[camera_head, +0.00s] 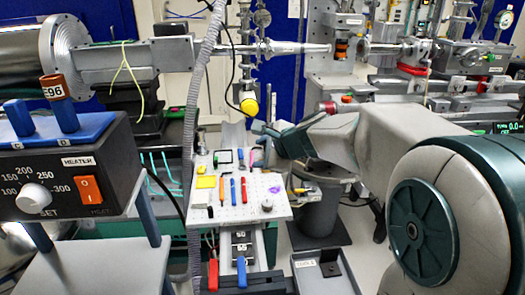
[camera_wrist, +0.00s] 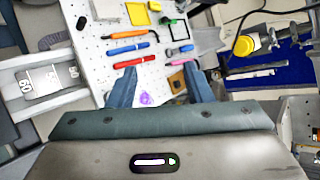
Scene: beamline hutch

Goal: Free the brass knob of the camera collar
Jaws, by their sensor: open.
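My gripper (camera_wrist: 160,68) is open and empty, its two blue fingers apart above a white perforated board (camera_wrist: 98,57). In the head view my gripper (camera_head: 256,132) is at the upper right of that board. A yellow rounded knob-like piece (camera_head: 249,104) hangs just above and left of my gripper. It also shows in the wrist view (camera_wrist: 243,46), right of the fingers and apart from them. I cannot tell whether this is the brass knob of the camera collar. No collar can be made out clearly.
A heater box (camera_head: 70,170) stands at left. Beamline pipes (camera_head: 290,48) run across the back.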

